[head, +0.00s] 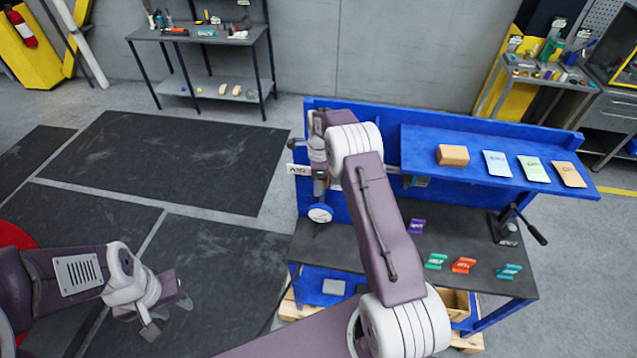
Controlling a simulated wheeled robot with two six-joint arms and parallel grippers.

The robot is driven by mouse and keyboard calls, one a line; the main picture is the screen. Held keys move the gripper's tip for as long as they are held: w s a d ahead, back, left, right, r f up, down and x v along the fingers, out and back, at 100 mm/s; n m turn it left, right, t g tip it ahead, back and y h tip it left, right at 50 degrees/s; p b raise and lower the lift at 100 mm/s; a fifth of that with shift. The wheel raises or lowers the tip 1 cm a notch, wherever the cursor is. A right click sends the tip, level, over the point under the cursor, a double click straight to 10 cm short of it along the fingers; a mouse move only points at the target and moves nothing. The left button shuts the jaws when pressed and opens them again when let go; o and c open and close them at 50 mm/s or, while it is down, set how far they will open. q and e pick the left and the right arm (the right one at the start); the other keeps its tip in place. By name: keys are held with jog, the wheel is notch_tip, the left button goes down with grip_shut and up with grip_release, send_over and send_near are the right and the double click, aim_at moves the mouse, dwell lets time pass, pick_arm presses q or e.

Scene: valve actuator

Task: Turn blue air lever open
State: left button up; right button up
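A white label reading AIR (298,170) shows at the left end of the blue workbench (520,175). Grey pipe-like parts stand by it, with a round blue-rimmed gauge (320,213) below. I cannot make out the blue air lever; my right arm covers much of this area. My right wrist is over the bench's left end, close to the AIR label. Its fingers cannot be told apart from the grey parts there, so its grip is unclear. My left gripper (168,314) is at lower left over the dark floor mats, fingers apart and empty, far from the bench.
A tan block (452,155) and several coloured cards lie on the blue upper shelf. Several coloured tags lie on the dark benchtop (400,235). A black-handled lever (528,225) is at its right. A tool table (200,35) stands behind; the mats at left are clear.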

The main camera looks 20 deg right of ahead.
jog(key=shift+d+r+b, duration=0.1)
jog(key=shift+r+b, duration=0.1)
jog(key=shift+b, duration=0.1)
jog(key=r, duration=0.1)
jog(key=r+b, duration=0.2)
jog(key=shift+d, duration=0.25)
jog(key=r, duration=0.1)
jog(key=r+b, duration=0.1)
jog(key=r, duration=0.3)
jog(key=shift+s+a+b, duration=0.1)
jog(key=shift+a+b, duration=0.15)
jog(key=shift+b, duration=0.15)
jog(key=shift+a+r, duration=0.15)
jog(key=shift+r, duration=0.25)
jog(key=shift+d, duration=0.25)
